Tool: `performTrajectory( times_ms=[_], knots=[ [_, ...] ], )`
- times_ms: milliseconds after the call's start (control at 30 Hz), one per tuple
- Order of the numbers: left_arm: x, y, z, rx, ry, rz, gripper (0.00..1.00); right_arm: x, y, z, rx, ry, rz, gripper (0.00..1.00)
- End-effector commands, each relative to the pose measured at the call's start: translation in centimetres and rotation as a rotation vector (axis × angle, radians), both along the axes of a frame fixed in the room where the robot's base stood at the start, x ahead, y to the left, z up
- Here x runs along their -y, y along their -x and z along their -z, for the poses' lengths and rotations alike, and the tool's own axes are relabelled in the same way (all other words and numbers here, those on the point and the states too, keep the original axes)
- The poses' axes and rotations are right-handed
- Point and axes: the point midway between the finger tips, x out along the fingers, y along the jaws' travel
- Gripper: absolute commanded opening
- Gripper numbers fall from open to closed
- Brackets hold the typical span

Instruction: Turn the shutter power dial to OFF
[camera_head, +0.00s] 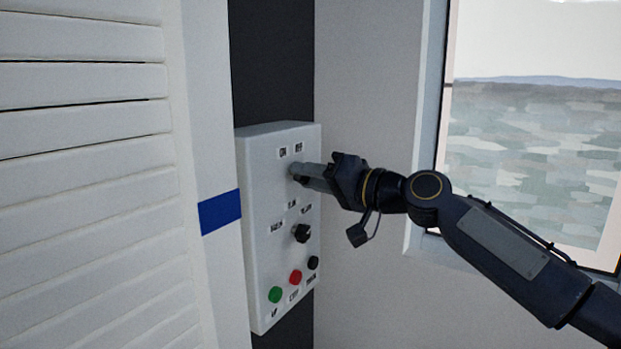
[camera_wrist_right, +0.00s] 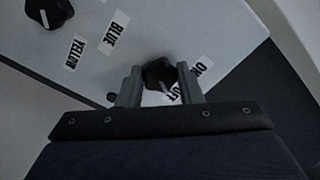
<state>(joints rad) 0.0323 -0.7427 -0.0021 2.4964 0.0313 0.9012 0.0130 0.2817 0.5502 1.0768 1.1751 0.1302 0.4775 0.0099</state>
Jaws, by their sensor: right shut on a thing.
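The white control panel (camera_head: 258,215) is mounted on the wall beside the shutter (camera_head: 85,190). Its upper dial carries ON and OFF labels (camera_head: 298,148). In the head view my right gripper (camera_head: 298,171) reaches this dial from the right, and its fingers largely hide it. In the right wrist view the black dial (camera_wrist_right: 157,73) sits between the two fingertips of the gripper (camera_wrist_right: 160,84), which is shut on it. The dial's pale pointer line shows towards the lower right, near the OFF label (camera_wrist_right: 173,92). My left gripper is not in view.
Below on the panel are a second black selector knob (camera_head: 301,233), a green button (camera_head: 275,295), a red button (camera_head: 295,277) and a black button (camera_head: 313,263). A window (camera_head: 530,150) is at the right.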

Motion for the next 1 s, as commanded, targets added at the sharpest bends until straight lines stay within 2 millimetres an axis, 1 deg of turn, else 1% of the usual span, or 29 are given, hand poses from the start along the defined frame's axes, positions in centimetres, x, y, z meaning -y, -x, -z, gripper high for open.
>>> performTrajectory(
  times_ms=[333, 367, 500, 533, 833, 933, 1000],
  knots=[
    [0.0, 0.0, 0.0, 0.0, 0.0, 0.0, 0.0, 0.1, 0.0, -0.2, -0.003, -0.008, 0.002, 0.1],
    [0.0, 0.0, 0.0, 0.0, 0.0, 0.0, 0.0, 0.1, 0.0, -0.2, -0.003, -0.008, 0.002, 0.34],
    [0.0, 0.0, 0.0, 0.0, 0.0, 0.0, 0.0, 0.0, 0.0, -0.1, -0.003, -0.007, 0.002, 0.52],
    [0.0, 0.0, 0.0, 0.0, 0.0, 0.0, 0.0, 0.0, 0.0, -0.1, -0.003, -0.006, 0.001, 0.54],
    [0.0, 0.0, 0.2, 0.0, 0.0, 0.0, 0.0, 0.2, 0.1, 0.0, -0.003, -0.004, 0.002, 0.54],
    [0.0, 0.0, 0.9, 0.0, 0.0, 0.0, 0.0, 1.1, 0.6, 0.2, -0.002, -0.004, 0.003, 0.54],
    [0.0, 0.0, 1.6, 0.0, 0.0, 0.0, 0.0, 2.1, 1.2, 0.4, -0.001, -0.003, 0.005, 0.54]
  ],
)
